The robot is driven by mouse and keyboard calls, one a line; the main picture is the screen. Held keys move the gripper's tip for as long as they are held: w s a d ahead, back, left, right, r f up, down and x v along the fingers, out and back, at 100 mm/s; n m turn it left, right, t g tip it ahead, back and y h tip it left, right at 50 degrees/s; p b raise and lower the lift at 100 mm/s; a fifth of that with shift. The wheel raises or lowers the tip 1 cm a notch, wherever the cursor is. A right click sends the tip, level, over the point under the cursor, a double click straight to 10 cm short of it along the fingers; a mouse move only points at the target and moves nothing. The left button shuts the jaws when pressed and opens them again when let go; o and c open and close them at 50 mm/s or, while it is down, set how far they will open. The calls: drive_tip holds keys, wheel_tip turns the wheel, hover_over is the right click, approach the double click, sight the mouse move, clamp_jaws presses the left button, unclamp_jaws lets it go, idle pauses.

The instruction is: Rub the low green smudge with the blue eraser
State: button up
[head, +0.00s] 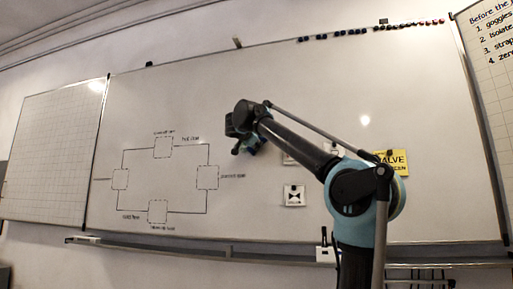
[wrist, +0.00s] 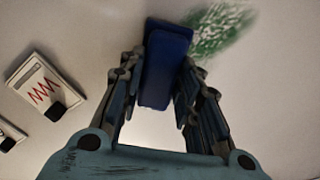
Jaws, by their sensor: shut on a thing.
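The blue eraser (wrist: 166,62) is held between the fingers of my gripper (wrist: 158,85), which is shut on it. The green smudge (wrist: 222,27) is on the white board at the top right of the wrist view, just right of the eraser's far end. Part of the smudge may be hidden behind the eraser. I cannot tell whether the eraser touches the board. In the head view my gripper (head: 243,142) is in front of the middle of the whiteboard (head: 270,90). The smudge cannot be made out there.
A white card with a red zigzag (wrist: 44,90) and a black clip is left of my gripper in the wrist view. In the head view, a valve card (head: 293,195) and a yellow card (head: 396,160) are on the board. A ledge (head: 200,246) runs below.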

drive_tip(key=shift+w+a, duration=0.7)
drive_tip(key=shift+a, duration=1.2)
drive_tip(key=shift+w+a, duration=0.75)
drive_tip(key=shift+a, duration=1.15)
drive_tip(key=shift+w+a, duration=0.7)
drive_tip(key=shift+a, duration=1.2)
drive_tip(key=shift+a+r, duration=0.1)
drive_tip(key=shift+r, duration=0.25)
drive_tip(key=shift+s+d, duration=0.35)
drive_tip(key=shift+d, duration=0.5)
drive_tip(key=shift+s+d, duration=0.35)
drive_tip(key=shift+d, duration=0.5)
drive_tip(key=s+d, duration=0.3)
drive_tip(key=d, duration=0.6)
drive_tip(key=shift+s+d, duration=0.2)
drive_tip(key=shift+d, duration=0.15)
drive_tip(key=shift+w+a, duration=0.3)
drive_tip(key=shift+a, duration=0.6)
drive_tip(key=shift+w+a, duration=0.25)
drive_tip(key=shift+a, duration=0.6)
drive_tip(key=shift+w+a, duration=0.65)
drive_tip(key=shift+a, duration=0.95)
drive_tip(key=shift+w+a, duration=0.6)
drive_tip(key=shift+a, duration=0.95)
drive_tip(key=shift+w+a, duration=0.65)
drive_tip(key=shift+a, duration=0.95)
